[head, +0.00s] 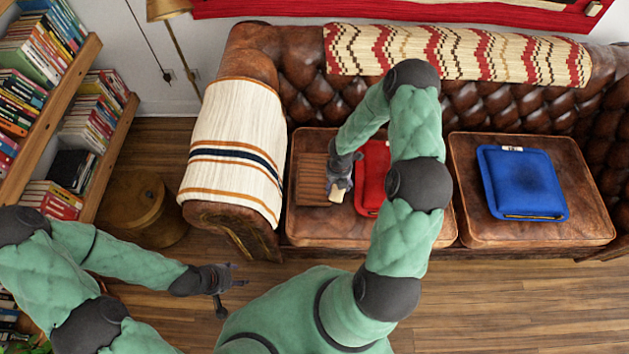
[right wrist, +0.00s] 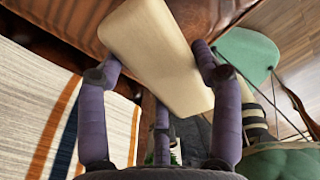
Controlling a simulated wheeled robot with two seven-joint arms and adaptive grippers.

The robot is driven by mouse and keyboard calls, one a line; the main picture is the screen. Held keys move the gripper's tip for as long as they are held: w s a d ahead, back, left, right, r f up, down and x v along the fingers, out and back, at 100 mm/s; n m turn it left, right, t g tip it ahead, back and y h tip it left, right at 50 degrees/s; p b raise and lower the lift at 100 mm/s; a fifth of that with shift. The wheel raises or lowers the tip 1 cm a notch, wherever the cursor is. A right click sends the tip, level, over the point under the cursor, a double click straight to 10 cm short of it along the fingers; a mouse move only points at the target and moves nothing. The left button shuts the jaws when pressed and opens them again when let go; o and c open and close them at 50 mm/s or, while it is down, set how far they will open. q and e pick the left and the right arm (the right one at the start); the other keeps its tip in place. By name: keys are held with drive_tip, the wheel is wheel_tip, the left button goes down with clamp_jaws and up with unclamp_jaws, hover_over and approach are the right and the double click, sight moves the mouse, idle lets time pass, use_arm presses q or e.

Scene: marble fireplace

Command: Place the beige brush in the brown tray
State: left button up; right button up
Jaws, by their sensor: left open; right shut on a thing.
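The beige brush (head: 337,196) is in my right gripper (head: 344,178). In the right wrist view it shows as a plain pale block (right wrist: 155,52) between the purple fingers, sticking out past them. The brown tray (head: 311,182), with a slatted look, lies on the left sofa cushion. In the head view the right gripper and brush overlap the tray's lower right part; how high the brush is above it I cannot tell. The gripper and arm hide part of the tray's right side. My left gripper (head: 232,279) is open and empty, over the wooden floor.
A red tray (head: 371,178) lies right of the brown tray, partly behind my right arm. A blue tray (head: 522,182) lies on the right cushion. The sofa arm with a striped blanket (head: 235,140) rises on the left. A round wooden stool (head: 135,200) stands near the bookshelf.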

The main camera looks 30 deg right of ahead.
drive_tip(key=n, duration=0.1)
drive_tip(key=d+f+n, duration=0.1)
drive_tip(key=n, duration=0.1)
drive_tip(key=shift+s+d+f, duration=0.15)
drive_tip(key=shift+s+d, duration=0.15)
drive_tip(key=shift+s, duration=0.1)
drive_tip(key=shift+f, duration=0.1)
drive_tip(key=w+a+f+b, duration=0.3)
drive_tip(key=w+f, duration=0.2)
drive_tip(key=w, duration=0.4)
drive_tip(key=b, duration=0.2)
hover_over(312, 186)
drive_tip(key=f, duration=0.4)
drive_tip(key=shift+s+d+f, duration=0.15)
drive_tip(key=shift+s, duration=0.05)
drive_tip(key=shift+w+f, duration=0.3)
drive_tip(key=shift+f, duration=0.15)
drive_tip(key=shift+f+b, duration=0.95)
drive_tip(key=shift+f, duration=0.35)
